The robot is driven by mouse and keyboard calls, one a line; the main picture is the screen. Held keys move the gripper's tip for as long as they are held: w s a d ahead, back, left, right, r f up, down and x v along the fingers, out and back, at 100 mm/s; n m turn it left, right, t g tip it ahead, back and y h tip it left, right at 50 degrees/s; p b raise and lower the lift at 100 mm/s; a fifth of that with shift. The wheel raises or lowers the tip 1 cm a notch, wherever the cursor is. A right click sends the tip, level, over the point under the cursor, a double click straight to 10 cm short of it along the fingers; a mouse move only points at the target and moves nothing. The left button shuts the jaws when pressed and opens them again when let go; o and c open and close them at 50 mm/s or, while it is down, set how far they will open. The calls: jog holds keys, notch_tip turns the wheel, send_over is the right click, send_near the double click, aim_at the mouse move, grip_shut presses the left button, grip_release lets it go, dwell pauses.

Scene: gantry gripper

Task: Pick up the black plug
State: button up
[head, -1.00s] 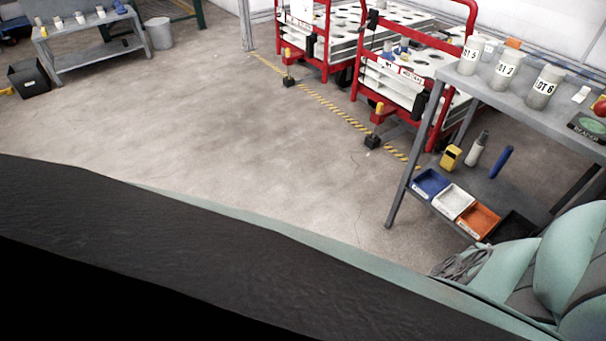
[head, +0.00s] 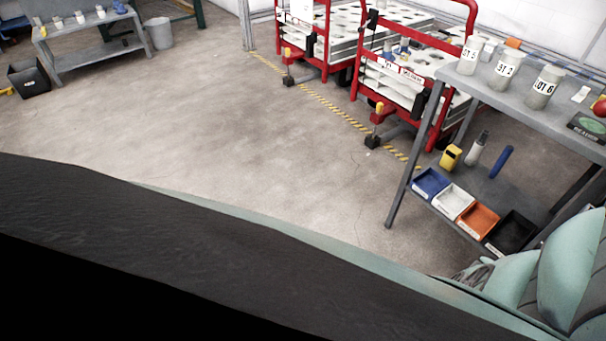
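I cannot make out a black plug for certain in the head view. Teal and grey parts of my arm fill the lower right corner. My gripper cannot be made out in this view, so its fingers and anything in them are not shown. A black bin (head: 511,232) stands on the lower shelf of the grey bench (head: 450,82) at the right, partly behind my arm. I cannot see whether a plug lies in it.
Blue (head: 430,182), white (head: 453,202) and orange (head: 478,220) bins line that shelf's front. A yellow object (head: 451,157) and bottles stand behind them. Labelled jars stand on the bench top. Red-framed carts (head: 408,92) stand behind. The middle floor is clear.

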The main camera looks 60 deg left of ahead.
grip_shut()
dwell(0.3)
dwell(0.3)
jog(key=shift+r, duration=0.1)
